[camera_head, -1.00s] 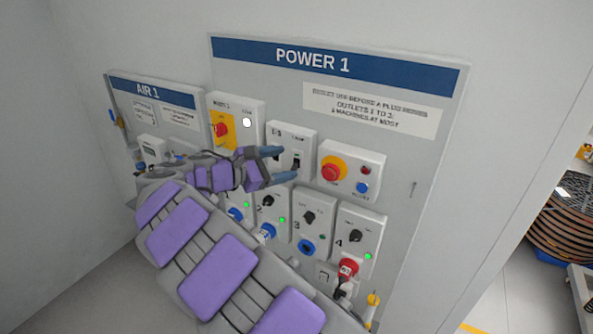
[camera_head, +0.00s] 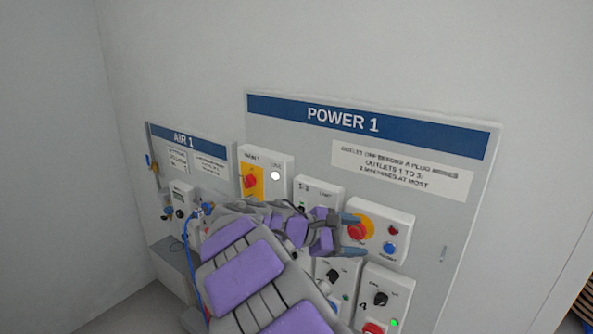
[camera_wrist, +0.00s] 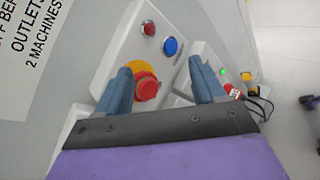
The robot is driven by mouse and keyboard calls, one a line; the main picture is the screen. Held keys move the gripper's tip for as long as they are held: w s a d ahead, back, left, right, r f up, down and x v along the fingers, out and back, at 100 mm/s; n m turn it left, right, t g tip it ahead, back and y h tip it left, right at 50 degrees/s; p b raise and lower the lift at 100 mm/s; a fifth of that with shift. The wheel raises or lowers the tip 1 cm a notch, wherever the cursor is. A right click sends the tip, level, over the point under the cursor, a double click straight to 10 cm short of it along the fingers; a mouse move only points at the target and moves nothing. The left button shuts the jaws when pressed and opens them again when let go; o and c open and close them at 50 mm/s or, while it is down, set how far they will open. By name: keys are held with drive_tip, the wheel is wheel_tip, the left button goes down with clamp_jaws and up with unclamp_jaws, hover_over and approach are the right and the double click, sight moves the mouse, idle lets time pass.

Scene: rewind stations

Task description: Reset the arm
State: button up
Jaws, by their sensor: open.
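My gripper (camera_head: 350,236) is open and empty, in front of the left part of a white box on the POWER 1 board (camera_head: 475,200). This box bears a red mushroom button on a yellow ring (camera_head: 368,222), a small red lamp or button (camera_head: 393,230) and a blue button (camera_head: 390,248). In the wrist view my blue fingers (camera_wrist: 162,80) stand apart, with the red mushroom button (camera_wrist: 146,88) between them near the left finger. The blue button (camera_wrist: 170,46) lies beyond them. I cannot tell whether a finger touches the box. My purple-padded arm hides part of the lower boxes.
The box with a yellow-backed red switch (camera_head: 250,181) and a white lamp is to the left. An AIR 1 board (camera_head: 222,150) with a blue hose stands further left. Outlet boxes (camera_head: 382,285) sit below; one has a red plug. Wall above is clear.

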drive_tip(key=s+d+f+m+g+y+b, duration=0.1)
drive_tip(key=s+d+f+m+g+y, duration=0.1)
drive_tip(key=s+d+m, duration=0.5)
drive_tip(key=s+d+f+g+y, duration=0.3)
drive_tip(key=s+d, duration=0.2)
drive_tip(key=s, duration=0.6)
drive_tip(key=s+a+f+m+y, duration=0.2)
drive_tip(key=s+a+f, duration=0.1)
drive_tip(key=s, duration=0.4)
drive_tip(key=s+a+f+m+y+b, duration=0.1)
drive_tip(key=s+a+f+m+y, duration=0.2)
drive_tip(key=s, duration=0.5)
drive_tip(key=s+a+f+m+g+y, duration=0.1)
drive_tip(key=s+a+f+m+y, duration=0.1)
drive_tip(key=s, duration=0.5)
drive_tip(key=shift+s+a+f+m+y, duration=0.3)
drive_tip(key=shift+a+f+y, duration=0.3)
drive_tip(key=shift+a+f, duration=0.7)
drive_tip(key=shift+d+r, duration=0.15)
drive_tip(key=shift+r, duration=0.1)
drive_tip(key=shift+c, duration=0.2)
